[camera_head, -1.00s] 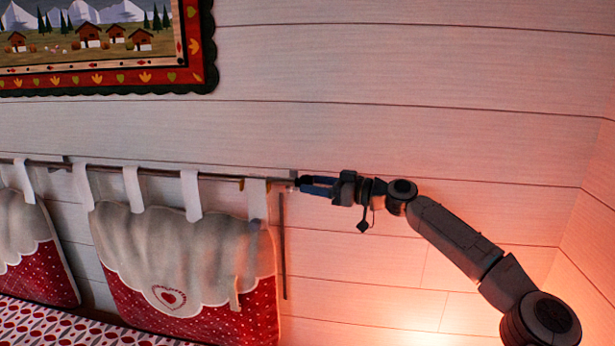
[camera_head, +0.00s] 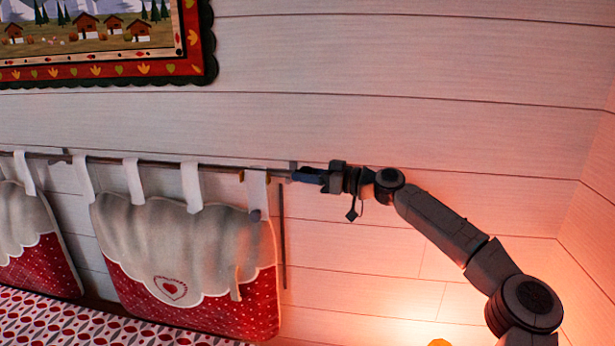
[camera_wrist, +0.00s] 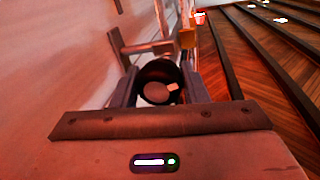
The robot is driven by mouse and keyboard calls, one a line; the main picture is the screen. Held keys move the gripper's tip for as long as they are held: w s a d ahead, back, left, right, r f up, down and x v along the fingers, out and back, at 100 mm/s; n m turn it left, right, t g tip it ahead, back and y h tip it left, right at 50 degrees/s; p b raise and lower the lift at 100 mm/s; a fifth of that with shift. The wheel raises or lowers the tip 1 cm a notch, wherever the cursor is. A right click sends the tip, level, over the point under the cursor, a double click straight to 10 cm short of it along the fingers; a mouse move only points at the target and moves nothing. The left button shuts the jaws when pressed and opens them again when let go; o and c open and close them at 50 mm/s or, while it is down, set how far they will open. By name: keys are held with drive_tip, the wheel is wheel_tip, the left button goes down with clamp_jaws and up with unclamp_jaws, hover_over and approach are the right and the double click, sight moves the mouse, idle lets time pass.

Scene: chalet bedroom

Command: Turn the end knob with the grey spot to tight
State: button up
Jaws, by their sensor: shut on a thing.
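The end knob (camera_wrist: 158,90) is a dark round cap in the middle of the wrist view, at the end of the rod (camera_head: 110,160). Its pale grey spot (camera_wrist: 172,87) shows on the face, right of the middle. My gripper (camera_wrist: 160,88) is shut on the knob, with one finger on its left side and one on its right. In the head view my gripper (camera_head: 298,176) meets the right end of the rod, and its fingers hide the knob there.
A wall bracket (camera_wrist: 130,45) stands just behind the knob. Red and white cushions (camera_head: 190,265) hang from the rod by white loops. A framed picture (camera_head: 205,60) hangs above. The wall right of the rod is bare.

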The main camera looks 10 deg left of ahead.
drive_tip(key=m, duration=0.3)
drive_tip(key=shift+m+h, duration=0.3)
drive_tip(key=shift+h, duration=0.1)
drive_tip(key=o, duration=1)
drive_tip(key=d+b, duration=0.1)
drive_tip(key=d, duration=0.3)
drive_tip(key=s+d+b, duration=0.1)
drive_tip(key=d+b, duration=0.1)
drive_tip(key=d, duration=0.3)
drive_tip(key=d+r+b, duration=0.1)
drive_tip(key=d+b, duration=0.1)
drive_tip(key=d, duration=0.2)
drive_tip(key=shift+s+d+r, duration=0.1)
drive_tip(key=shift+s+d, duration=0.25)
drive_tip(key=shift+s, duration=0.05)
